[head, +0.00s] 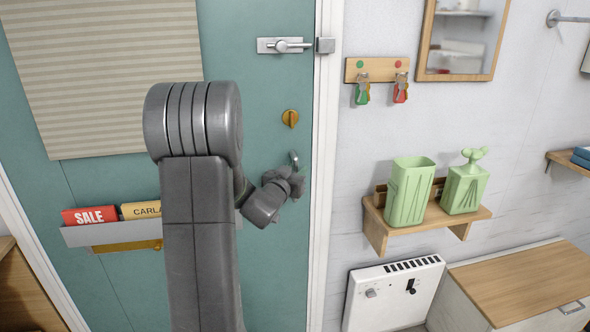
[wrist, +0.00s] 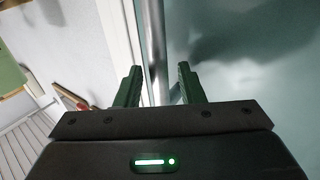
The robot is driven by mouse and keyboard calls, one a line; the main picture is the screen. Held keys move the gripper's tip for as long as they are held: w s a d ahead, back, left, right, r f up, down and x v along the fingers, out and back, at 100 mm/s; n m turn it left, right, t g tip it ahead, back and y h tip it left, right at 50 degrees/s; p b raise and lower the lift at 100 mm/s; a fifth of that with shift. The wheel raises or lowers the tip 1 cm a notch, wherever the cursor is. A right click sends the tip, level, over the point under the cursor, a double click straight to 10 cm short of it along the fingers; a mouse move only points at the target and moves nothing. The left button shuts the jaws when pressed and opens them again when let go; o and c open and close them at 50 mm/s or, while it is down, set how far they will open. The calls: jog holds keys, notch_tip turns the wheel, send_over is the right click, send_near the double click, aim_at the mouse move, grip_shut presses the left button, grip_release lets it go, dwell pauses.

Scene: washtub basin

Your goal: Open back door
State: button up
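The teal back door (head: 275,100) fills the left of the head view and looks shut in its white frame (head: 322,130). Near its right edge are a silver slide bolt (head: 285,45), a brass turn knob (head: 290,118) and a silver door handle (head: 294,158), mostly hidden behind my gripper (head: 288,182). I cannot tell whether the bolt's bar sits inside its catch (head: 325,45). In the wrist view my gripper (wrist: 158,80) has its two dark green fingers apart. A metal handle bar (wrist: 155,40) runs between them; no clear contact shows.
A letter holder (head: 115,233) with cards and a striped blind (head: 105,75) are on the door's left. Right of the frame are a key rack (head: 376,69), a shelf (head: 430,220) with green containers, a white heater (head: 392,296) and a wooden-topped cabinet (head: 525,285).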

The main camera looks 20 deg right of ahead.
jog(key=shift+w+d, duration=0.15)
grip_shut()
